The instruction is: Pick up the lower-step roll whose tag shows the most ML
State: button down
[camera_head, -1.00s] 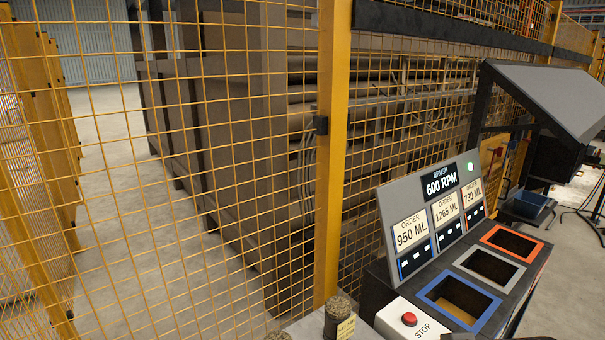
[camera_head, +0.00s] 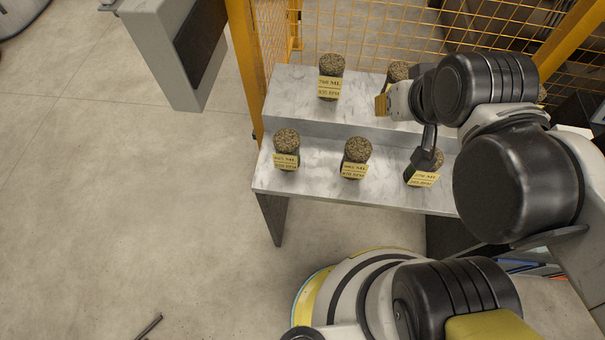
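Three turf rolls stand on the lower step (camera_head: 322,179) of a pale marbled stand in the head view. The left roll (camera_head: 287,139) has a small yellow tag whose ML figure is too blurred to read surely. The middle roll (camera_head: 357,150) has a tag that seems to read 985 ML. The right roll (camera_head: 437,160) has a tag that seems to read 770 ML and is partly covered by my arm's end. My gripper (camera_head: 424,158) shows as a dark finger at the right roll. Its opening and any contact are hidden.
The upper step holds a roll (camera_head: 331,66) tagged about 760 ML and another roll (camera_head: 397,72) partly behind my arm. A yellow mesh fence (camera_head: 395,25) stands behind. A grey cabinet (camera_head: 160,45) is at upper left. The floor to the left is mostly clear.

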aim_at(358, 150)
jog(key=k+j, duration=0.15)
jog(key=j, duration=0.2)
jog(key=k+j, duration=0.15)
jog(key=j, duration=0.2)
jog(key=k+j, duration=0.15)
jog(key=j, duration=0.2)
jog(key=k+j, duration=0.15)
jog(key=j, duration=0.2)
jog(key=k+j, duration=0.15)
jog(key=j, duration=0.2)
jog(key=k+j, duration=0.15)
jog(key=j, duration=0.2)
